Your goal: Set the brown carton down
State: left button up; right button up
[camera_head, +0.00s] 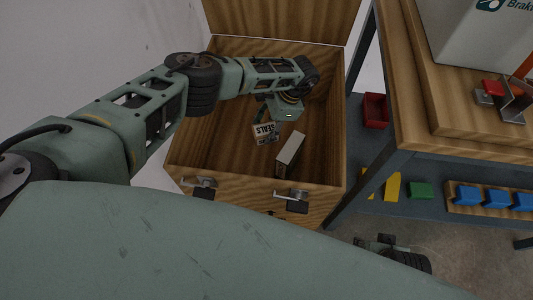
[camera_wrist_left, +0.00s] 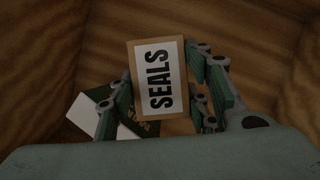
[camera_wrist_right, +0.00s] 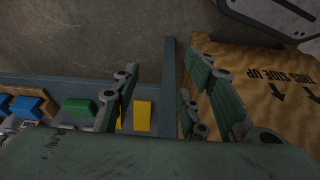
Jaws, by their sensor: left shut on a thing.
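The brown carton (camera_head: 264,132) has a white label reading SEALS. It hangs inside the open wooden crate (camera_head: 190,160) in the head view. My left gripper (camera_head: 268,118) reaches down into the crate and is shut on the carton. In the left wrist view the carton (camera_wrist_left: 158,80) sits between the two green-padded fingers (camera_wrist_left: 165,90). Whether its underside touches anything is hidden. My right gripper (camera_wrist_right: 155,100) is open and empty in the right wrist view, with its fingers well apart.
A white-topped box (camera_head: 290,148) stands in the crate beside the carton. Bare crate floor (camera_head: 228,110) shows left of the carton. The raised lid (camera_head: 280,18) stands behind. A shelf to the right holds a red bin (camera_head: 375,110) and coloured blocks (camera_head: 420,190).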

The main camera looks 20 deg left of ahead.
pick_arm(q)
notch_tip(320, 180, down, 3)
jog(key=shift+r+b, duration=0.1)
jog(key=shift+b, duration=0.8)
jog(key=shift+a+f, duration=0.2)
send_near(232, 160)
jog(key=shift+s+a+f+b, duration=0.25)
jog(key=shift+s+a+b, duration=0.05)
jog(key=shift+s+a, duration=0.4)
notch_tip(232, 160, down, 4)
jog(key=shift+f+b, duration=0.1)
jog(key=shift+b, duration=1.1)
pick_arm(e)
jog(key=shift+t, duration=0.3)
jog(key=v, duration=0.5)
jog(key=shift+d+r, duration=0.15)
jog(key=shift+r, duration=0.15)
pick_arm(q)
jog(key=o, duration=1.3)
jog(key=shift+c, duration=0.2)
pick_arm(e)
jog(key=shift+w, duration=0.1)
